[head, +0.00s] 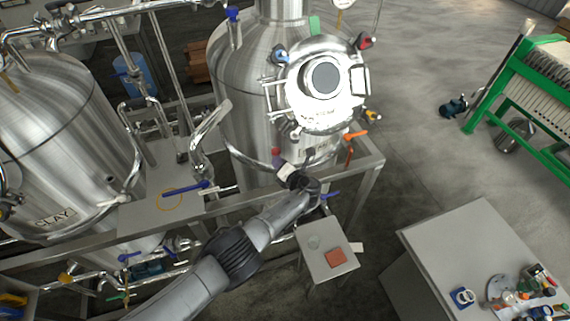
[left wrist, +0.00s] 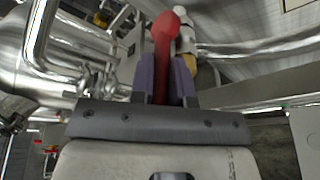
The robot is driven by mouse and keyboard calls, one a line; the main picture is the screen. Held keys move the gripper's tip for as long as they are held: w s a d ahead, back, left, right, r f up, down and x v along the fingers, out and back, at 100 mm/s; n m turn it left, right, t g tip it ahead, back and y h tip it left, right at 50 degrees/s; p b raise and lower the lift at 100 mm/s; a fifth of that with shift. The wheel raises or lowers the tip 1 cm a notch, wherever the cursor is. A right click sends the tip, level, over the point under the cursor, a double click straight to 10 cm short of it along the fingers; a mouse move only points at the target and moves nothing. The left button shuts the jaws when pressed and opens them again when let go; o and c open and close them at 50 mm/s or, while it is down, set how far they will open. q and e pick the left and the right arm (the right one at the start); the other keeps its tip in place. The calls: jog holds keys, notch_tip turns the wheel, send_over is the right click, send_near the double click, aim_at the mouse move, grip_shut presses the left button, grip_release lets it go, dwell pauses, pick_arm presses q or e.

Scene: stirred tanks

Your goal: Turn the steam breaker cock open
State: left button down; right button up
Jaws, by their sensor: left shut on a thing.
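A red-handled lever (left wrist: 164,45), which I take to be the steam breaker cock, stands between the two purple-grey fingers of my left gripper (left wrist: 165,80) in the left wrist view. The gripper is shut on it, and its rounded red tip sticks out beyond the fingers. In the head view a small red tip (head: 275,152) shows at the end of my left gripper (head: 279,163), in front of the middle steel tank (head: 240,125). The cock's body and the handle's lower part are hidden by the gripper. My right gripper is not in view.
A steel frame rail (head: 150,215) runs below the tanks. Orange levers (head: 356,134) and a blue lever (head: 185,190) are nearby. A small stand (head: 315,262) carries a red-brown block (head: 337,257). A grey table (head: 475,250) stands at the lower right. Open floor (head: 420,150) lies right of the tank.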

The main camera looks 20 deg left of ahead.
pick_arm(q)
jog(key=c, duration=1.1)
grip_release()
jog(key=shift+s+d+r+p, duration=0.15)
jog(key=shift+s+d+p, duration=0.05)
jog(key=shift+p, duration=0.15)
jog(key=p+v, duration=0.4)
jog(key=v, duration=0.9)
